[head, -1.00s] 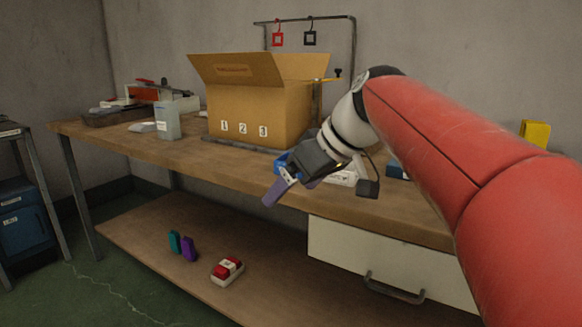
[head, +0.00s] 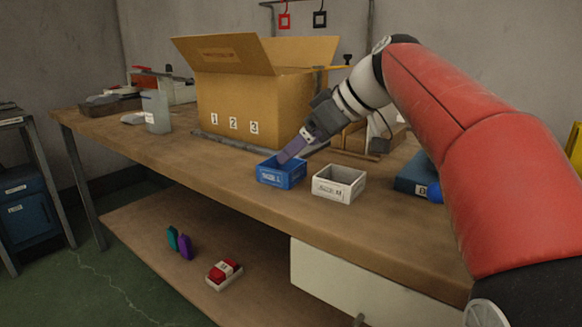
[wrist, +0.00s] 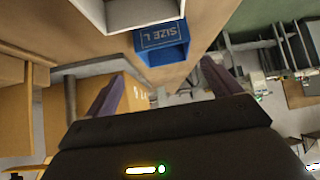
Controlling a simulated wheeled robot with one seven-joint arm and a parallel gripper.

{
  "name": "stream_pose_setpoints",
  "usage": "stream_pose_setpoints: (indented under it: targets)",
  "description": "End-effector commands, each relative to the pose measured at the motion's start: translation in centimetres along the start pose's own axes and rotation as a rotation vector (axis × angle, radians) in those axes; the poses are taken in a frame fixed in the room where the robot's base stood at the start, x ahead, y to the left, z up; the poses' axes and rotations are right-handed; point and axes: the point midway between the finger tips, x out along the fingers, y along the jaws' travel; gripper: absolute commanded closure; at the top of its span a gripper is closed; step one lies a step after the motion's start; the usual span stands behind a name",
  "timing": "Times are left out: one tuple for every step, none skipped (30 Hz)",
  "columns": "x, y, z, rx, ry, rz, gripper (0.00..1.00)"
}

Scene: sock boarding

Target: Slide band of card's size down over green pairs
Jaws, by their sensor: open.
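My gripper (head: 287,156) is open and empty, its purple fingers at the blue box in the head view. In the wrist view its fingers (wrist: 160,85) stand apart with nothing between them. The blue box (head: 281,178) has a white label; in the wrist view (wrist: 162,50) it reads SIZE L. A white box (head: 339,187) stands to its right, its label too small to read. What lies inside the boxes is not clear. A teal item (head: 172,238) stands on the lower shelf; I cannot tell whether it is a green pair. No size card or band is clearly visible.
A large open carton (head: 228,105) marked 1, 2, 3 stands behind the boxes. A purple item (head: 185,247) and a red-and-white bundle (head: 224,274) are on the lower shelf. Red (head: 285,21) and black (head: 320,19) square tags hang above. The bench front left is clear.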

Motion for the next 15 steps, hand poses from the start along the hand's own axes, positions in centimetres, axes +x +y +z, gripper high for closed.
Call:
stream_pose_setpoints:
  targets:
    - [0.8, -0.1, 0.1, 0.000, -0.001, -0.002, 0.10]
    - [1.1, -0.1, 0.1, 0.000, -0.001, -0.002, 0.10]
    - [1.5, -0.1, 0.1, 0.000, -0.002, -0.002, 0.10]
    - [1.9, -0.1, 0.1, 0.000, -0.001, -0.001, 0.10]
    - [2.2, -0.2, 0.1, 0.000, -0.001, -0.001, 0.10]
    - [2.7, -0.3, 0.2, 0.001, -0.002, -0.002, 0.10]
    - [3.2, -0.4, 0.2, 0.001, -0.002, -0.003, 0.10]
    - [3.6, -0.5, 0.2, 0.001, -0.001, -0.002, 0.10]
    - [4.3, -0.6, 0.3, 0.001, -0.002, -0.003, 0.10]
    - [4.8, -0.7, 0.3, 0.001, -0.001, -0.002, 0.10]
    - [5.2, -0.8, 0.3, 0.001, -0.001, -0.003, 0.10]
    - [5.7, -0.7, 0.2, 0.001, -0.001, -0.003, 0.10]
    - [6.0, -0.7, 0.2, 0.001, 0.000, -0.001, 0.10]
    - [6.3, -0.7, 0.2, 0.001, 0.000, -0.001, 0.10]
    - [6.5, -0.7, 0.2, 0.001, 0.000, -0.001, 0.10]
